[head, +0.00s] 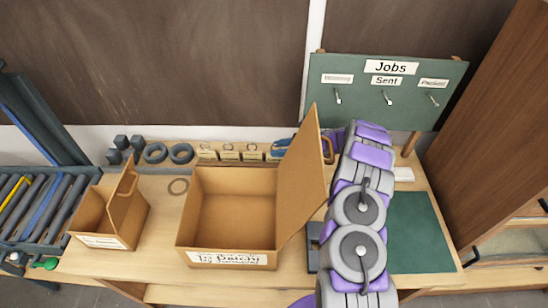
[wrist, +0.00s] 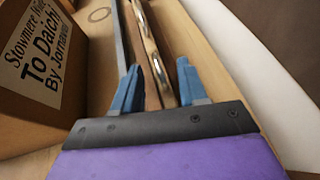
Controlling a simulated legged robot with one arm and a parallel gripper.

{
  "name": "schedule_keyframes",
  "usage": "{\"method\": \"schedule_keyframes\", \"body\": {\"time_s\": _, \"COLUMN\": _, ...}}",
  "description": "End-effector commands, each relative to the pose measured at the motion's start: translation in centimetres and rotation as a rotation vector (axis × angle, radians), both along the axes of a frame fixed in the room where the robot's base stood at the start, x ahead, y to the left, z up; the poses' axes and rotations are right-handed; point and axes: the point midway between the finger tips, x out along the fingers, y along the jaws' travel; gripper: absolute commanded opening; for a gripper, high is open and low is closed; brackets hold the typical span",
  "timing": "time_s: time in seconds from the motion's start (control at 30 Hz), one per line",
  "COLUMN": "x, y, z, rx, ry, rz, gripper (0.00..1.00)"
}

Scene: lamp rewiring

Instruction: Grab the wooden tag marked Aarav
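Several small pale tags (head: 229,154) with rings above them stand in a row at the back of the table, behind the large carton. Their writing is too small to read, so I cannot tell which is Aarav. My gripper (head: 280,149) is at the right end of this row, partly hidden behind the carton's raised flap. In the wrist view, the blue fingers of my gripper (wrist: 158,88) are apart. A narrow brown strip with a shiny edge (wrist: 155,50) shows between them; I cannot tell whether they touch it.
The large open carton (head: 182,225) stands front centre with its flap (head: 300,175) raised beside my arm. A smaller box (head: 125,228) stands left. Dark rings (head: 155,153) lie at the back left. The green Jobs board (head: 350,75) has empty hooks. A green mat (head: 418,235) lies right.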

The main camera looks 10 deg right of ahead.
Motion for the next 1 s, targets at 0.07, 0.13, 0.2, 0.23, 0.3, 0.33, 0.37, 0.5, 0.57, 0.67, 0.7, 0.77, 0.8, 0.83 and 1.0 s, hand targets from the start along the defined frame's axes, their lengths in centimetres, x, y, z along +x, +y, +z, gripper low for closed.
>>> {"method": "schedule_keyframes", "body": {"time_s": 0.07, "x": 0.0, "y": -0.04, "z": -0.04, "rx": -0.001, "ry": 0.001, "rz": -0.001, "gripper": 0.34}}
{"method": "schedule_keyframes", "body": {"time_s": 0.13, "x": 0.0, "y": 0.14, "z": -0.04, "rx": -0.002, "ry": 0.0, "rz": -0.001, "gripper": 0.28}}
{"method": "schedule_keyframes", "body": {"time_s": 0.2, "x": 0.02, "y": 0.36, "z": -0.04, "rx": -0.005, "ry": 0.001, "rz": -0.001, "gripper": 0.21}}
{"method": "schedule_keyframes", "body": {"time_s": 0.23, "x": 0.02, "y": 0.41, "z": -0.05, "rx": -0.005, "ry": 0.001, "rz": -0.001, "gripper": 0.18}}
{"method": "schedule_keyframes", "body": {"time_s": 0.3, "x": 0.02, "y": 0.65, "z": -0.06, "rx": -0.008, "ry": 0.001, "rz": 0.0, "gripper": 0.12}}
{"method": "schedule_keyframes", "body": {"time_s": 0.33, "x": 0.02, "y": 0.75, "z": -0.07, "rx": -0.009, "ry": 0.001, "rz": 0.0, "gripper": 0.09}}
{"method": "schedule_keyframes", "body": {"time_s": 0.37, "x": 0.02, "y": 0.81, "z": -0.09, "rx": -0.01, "ry": 0.002, "rz": 0.0, "gripper": 0.06}}
{"method": "schedule_keyframes", "body": {"time_s": 0.5, "x": 0.02, "y": 0.79, "z": -0.09, "rx": -0.009, "ry": 0.001, "rz": 0.0, "gripper": 0.0}}
{"method": "schedule_keyframes", "body": {"time_s": 0.57, "x": 0.02, "y": 0.63, "z": -0.08, "rx": -0.007, "ry": 0.002, "rz": 0.0, "gripper": 0.0}}
{"method": "schedule_keyframes", "body": {"time_s": 0.67, "x": 0.0, "y": 0.4, "z": -0.08, "rx": -0.004, "ry": 0.002, "rz": 0.0, "gripper": 0.0}}
{"method": "schedule_keyframes", "body": {"time_s": 0.7, "x": 0.0, "y": 0.37, "z": -0.08, "rx": -0.004, "ry": 0.002, "rz": 0.0, "gripper": 0.0}}
{"method": "schedule_keyframes", "body": {"time_s": 0.77, "x": 0.0, "y": 0.26, "z": -0.07, "rx": -0.003, "ry": 0.001, "rz": 0.0, "gripper": 0.0}}
{"method": "schedule_keyframes", "body": {"time_s": 0.8, "x": -0.01, "y": 0.21, "z": -0.08, "rx": -0.003, "ry": 0.001, "rz": 0.0, "gripper": 0.0}}
{"method": "schedule_keyframes", "body": {"time_s": 0.83, "x": -0.01, "y": 0.17, "z": -0.07, "rx": -0.003, "ry": 0.001, "rz": -0.001, "gripper": 0.0}}
{"method": "schedule_keyframes", "body": {"time_s": 1.0, "x": -0.02, "y": 0.01, "z": 0.23, "rx": -0.006, "ry": 0.0, "rz": -0.003, "gripper": 0.0}}
